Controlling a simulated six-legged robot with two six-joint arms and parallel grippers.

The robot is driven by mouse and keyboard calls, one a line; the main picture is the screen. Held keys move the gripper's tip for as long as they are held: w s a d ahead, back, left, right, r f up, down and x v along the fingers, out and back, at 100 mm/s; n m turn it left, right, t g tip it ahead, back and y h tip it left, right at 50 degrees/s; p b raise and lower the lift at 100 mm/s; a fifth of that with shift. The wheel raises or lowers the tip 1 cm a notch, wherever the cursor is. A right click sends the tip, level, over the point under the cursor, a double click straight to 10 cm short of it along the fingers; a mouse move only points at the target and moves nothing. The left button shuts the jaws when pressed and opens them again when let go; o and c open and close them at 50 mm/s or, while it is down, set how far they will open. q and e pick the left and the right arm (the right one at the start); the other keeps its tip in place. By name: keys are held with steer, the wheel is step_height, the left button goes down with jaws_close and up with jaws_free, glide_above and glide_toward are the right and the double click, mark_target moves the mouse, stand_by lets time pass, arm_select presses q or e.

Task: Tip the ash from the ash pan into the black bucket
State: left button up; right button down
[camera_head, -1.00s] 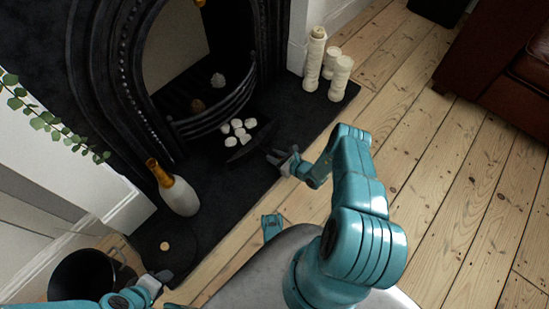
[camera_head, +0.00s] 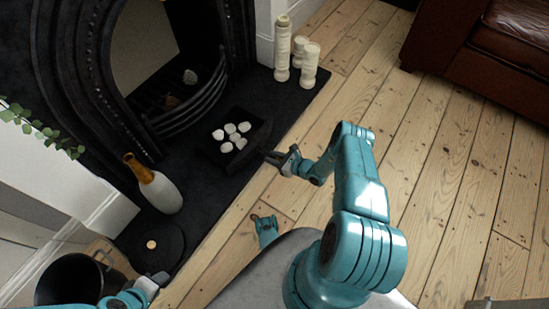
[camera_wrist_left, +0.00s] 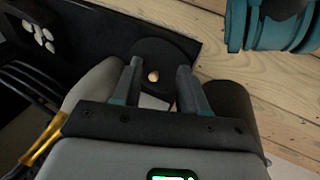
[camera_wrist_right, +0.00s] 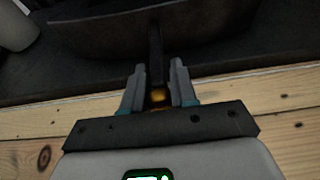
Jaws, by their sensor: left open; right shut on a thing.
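The black ash pan (camera_head: 212,152) lies on the dark hearth in front of the grate, with several whitish lumps (camera_head: 230,136) in it. My right gripper (camera_head: 276,159) is at its near right side. In the right wrist view the fingers (camera_wrist_right: 158,76) are shut on the pan's dark handle (camera_wrist_right: 155,48), below the pan's wall (camera_wrist_right: 190,30). The black bucket (camera_head: 72,280) stands at the lower left, partly hidden by my left arm. My left gripper (camera_head: 160,279) is open and empty beside it, with the round black lid (camera_wrist_left: 172,52) beyond its fingers in the left wrist view.
The lid (camera_head: 168,238) lies on the hearth by the bucket. A white bottle with a golden neck (camera_head: 163,194) stands between lid and pan. Cream candles (camera_head: 282,52) stand at the hearth's far end. A brown leather sofa (camera_head: 490,55) is at upper right; floorboards (camera_head: 440,170) are clear.

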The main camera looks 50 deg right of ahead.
steer(key=c, duration=0.8)
jaws_free()
steer(key=shift+w, duration=0.1)
steer(key=shift+s+r, duration=0.2)
steer(key=shift+s, duration=0.1)
arm_select(q)
steer(key=s+d+r+g+p, duration=0.1)
steer(key=s+r+p, duration=0.3)
steer(key=r+p, duration=0.2)
steer(key=shift+s+r+g+p, duration=0.2)
steer(key=shift+s+g+p, duration=0.1)
steer(key=shift+g, duration=0.1)
arm_select(e)
steer(key=v, duration=1.5)
steer(key=shift+s, duration=0.35)
